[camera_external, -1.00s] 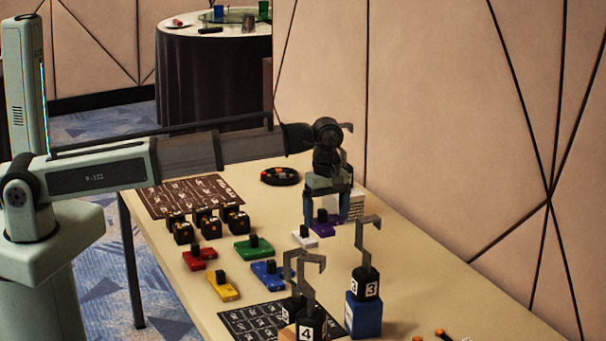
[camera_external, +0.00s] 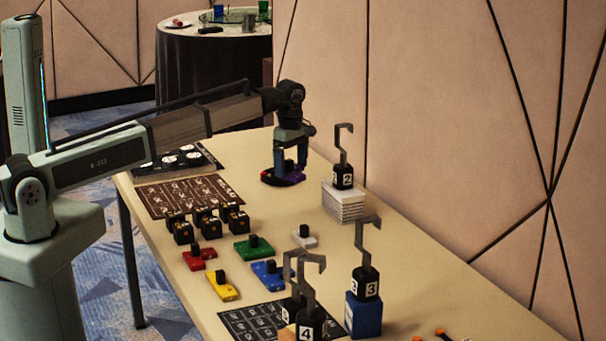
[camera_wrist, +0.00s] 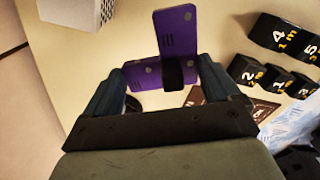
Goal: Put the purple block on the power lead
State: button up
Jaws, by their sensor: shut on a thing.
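The purple block (camera_wrist: 176,33) has arms set at right angles and a black knob (camera_wrist: 180,72). In the wrist view it sits between the two fingers of my gripper (camera_wrist: 160,78), which is shut on it. In the external view my gripper (camera_external: 290,172) points down at the far part of the table, with the purple block (camera_external: 293,176) low between its fingers. A round black object with red bits (camera_external: 270,180), probably the power lead, lies right under and around it, mostly hidden. I cannot tell whether the block touches it.
A hook stand marked 2 (camera_external: 343,175) stands on a white box (camera_external: 345,203) to the right. Red, green, blue, yellow and white blocks lie nearer.

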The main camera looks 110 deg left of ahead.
jog(key=shift+s+a+r+n, duration=0.5)
jog(key=shift+s+a+n, duration=0.5)
jog(key=shift+s+a, duration=3.15)
jog(key=shift+s+a+r+n, duration=0.75)
jog(key=shift+s+a, duration=1.7)
jog(key=shift+a, duration=3.3)
jog(key=shift+n, duration=0.25)
jog(key=shift+f, duration=5.1)
jog(key=shift+f, duration=0.15)
jog(key=o, duration=1)
jog(key=shift+c, duration=0.2)
notch_tip(320, 180, up, 12)
